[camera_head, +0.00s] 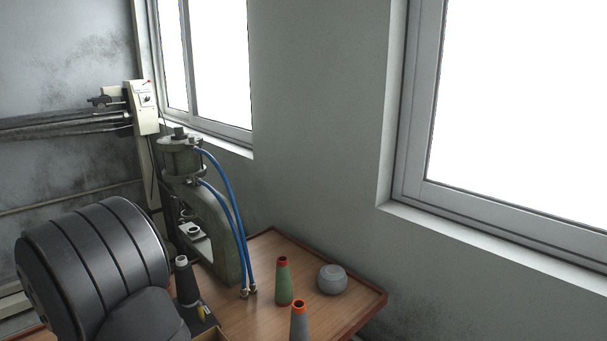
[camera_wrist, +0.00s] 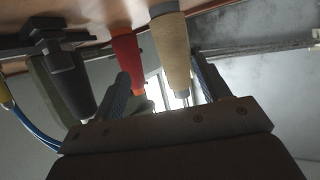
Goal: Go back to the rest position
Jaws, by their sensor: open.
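My gripper (camera_wrist: 162,70) shows in the wrist view, its two fingers spread apart. A beige cone (camera_wrist: 168,40) appears between the fingers in the picture; I cannot tell how far beyond them it stands. A red cone (camera_wrist: 127,52) and a dark object with a stepped base (camera_wrist: 70,75) are to its left. No thing is visibly gripped. In the head view my dark arm fills the lower left, and the gripper is hidden there.
A green press (camera_head: 225,225) with blue hoses stands on the wooden table (camera_head: 345,304). Nearby are a black cone (camera_head: 187,285), a green cone (camera_head: 283,282), a grey cone (camera_head: 299,325) and a round grey pot (camera_head: 331,280). Walls and windows stand behind.

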